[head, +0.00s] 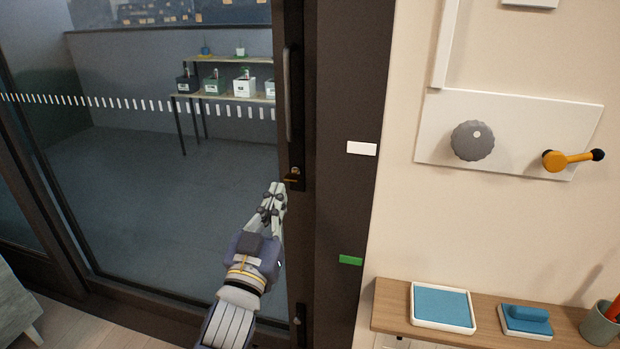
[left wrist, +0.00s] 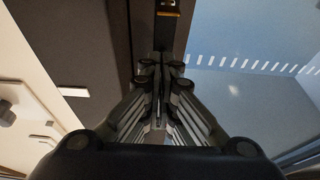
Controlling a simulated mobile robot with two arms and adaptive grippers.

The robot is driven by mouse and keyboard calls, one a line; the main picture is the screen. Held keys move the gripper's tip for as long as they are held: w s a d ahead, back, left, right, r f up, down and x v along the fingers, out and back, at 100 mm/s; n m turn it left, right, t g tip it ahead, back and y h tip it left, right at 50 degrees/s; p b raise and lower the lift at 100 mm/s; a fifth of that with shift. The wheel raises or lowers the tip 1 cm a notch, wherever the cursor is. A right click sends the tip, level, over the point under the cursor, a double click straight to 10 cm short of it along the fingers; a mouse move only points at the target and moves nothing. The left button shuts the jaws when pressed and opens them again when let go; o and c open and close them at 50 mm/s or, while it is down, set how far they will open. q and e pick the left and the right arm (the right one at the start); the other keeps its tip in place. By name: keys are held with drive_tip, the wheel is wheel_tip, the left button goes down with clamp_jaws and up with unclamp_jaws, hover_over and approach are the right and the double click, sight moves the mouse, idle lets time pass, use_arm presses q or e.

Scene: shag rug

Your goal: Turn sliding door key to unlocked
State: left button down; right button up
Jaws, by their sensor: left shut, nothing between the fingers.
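The glass sliding door has a dark frame (head: 308,230) with a long vertical handle (head: 288,95). Below the handle is a small dark lock plate with a brass-coloured key (head: 291,181). In the left wrist view the brass key (left wrist: 168,13) shows at the top edge, just beyond the fingertips. My left gripper (head: 277,190) is shut and empty, with its fingertips just below and left of the key. It also shows in the left wrist view (left wrist: 160,62), pointing at the lock. I cannot tell whether the fingertips touch the key. My right gripper is not in view.
A white label (head: 361,148) and a green label (head: 350,260) are on the dark post. On the right wall is a panel (head: 520,110) with a grey knob (head: 472,141) and an orange lever (head: 568,159). A wooden shelf (head: 390,310) holds a blue-topped tray (head: 442,307).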

use_arm(q)
wheel_tip(320, 180, up, 4)
hover_over(292, 176)
drive_tip(key=s, duration=0.4)
drive_tip(key=shift+w+f+b, duration=0.15)
drive_tip(key=shift+f+b, duration=0.4)
drive_tip(key=shift+f, duration=0.4)
drive_tip(key=shift+w+f+b, duration=0.1)
drive_tip(key=shift+f+b, duration=0.4)
drive_tip(key=shift+f, duration=0.45)
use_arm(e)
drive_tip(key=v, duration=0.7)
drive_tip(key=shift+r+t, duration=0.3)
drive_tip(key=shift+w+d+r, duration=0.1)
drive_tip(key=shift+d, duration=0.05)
